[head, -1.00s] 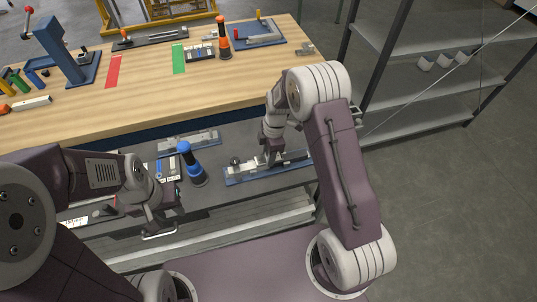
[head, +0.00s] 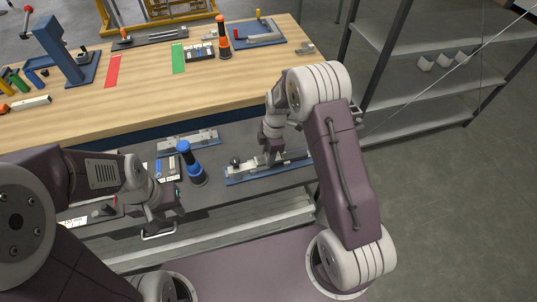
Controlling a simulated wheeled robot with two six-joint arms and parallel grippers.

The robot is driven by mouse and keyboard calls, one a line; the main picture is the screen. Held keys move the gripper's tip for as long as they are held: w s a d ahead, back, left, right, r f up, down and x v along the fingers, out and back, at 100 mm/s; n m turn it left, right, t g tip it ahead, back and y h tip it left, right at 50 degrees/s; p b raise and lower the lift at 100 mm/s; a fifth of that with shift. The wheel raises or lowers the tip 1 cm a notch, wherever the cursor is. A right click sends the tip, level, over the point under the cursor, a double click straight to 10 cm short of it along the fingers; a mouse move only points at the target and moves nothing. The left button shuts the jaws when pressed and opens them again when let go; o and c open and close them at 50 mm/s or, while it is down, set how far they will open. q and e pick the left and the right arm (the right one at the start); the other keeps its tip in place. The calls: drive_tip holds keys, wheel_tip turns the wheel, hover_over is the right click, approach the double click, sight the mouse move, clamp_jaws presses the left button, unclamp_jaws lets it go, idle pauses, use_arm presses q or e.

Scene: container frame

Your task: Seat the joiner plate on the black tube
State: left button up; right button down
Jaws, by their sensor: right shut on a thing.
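My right gripper (head: 270,160) reaches down from the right arm onto a blue-based fixture (head: 240,178) on the grey lower bench. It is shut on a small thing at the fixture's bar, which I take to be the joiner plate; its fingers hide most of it. A pale grey bar lies along the fixture, with a dark knob (head: 236,160) at its left end. I cannot make out the black tube for certain, nor whether the plate touches it. My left gripper (head: 158,218) hangs over the bench's front left; its fingertips are too small and dark to read.
A blue-and-black bottle-like tool (head: 190,164) stands left of the fixture, beside a small tray of parts (head: 167,168). Another grey fixture (head: 190,141) lies behind. The wooden table (head: 140,88) rises at the back; metal shelves (head: 425,80) stand right.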

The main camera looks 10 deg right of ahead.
drive_tip(key=shift+f+b, duration=0.55)
drive_tip(key=shift+f, duration=0.2)
drive_tip(key=c, duration=0.9)
unclamp_jaws()
drive_tip(key=shift+o, duration=0.2)
drive_tip(key=o, duration=0.6)
drive_tip(key=shift+r, duration=0.1)
drive_tip(key=shift+r+p, duration=2.65)
drive_tip(key=shift+r, duration=0.9)
drive_tip(key=shift+f, duration=0.1)
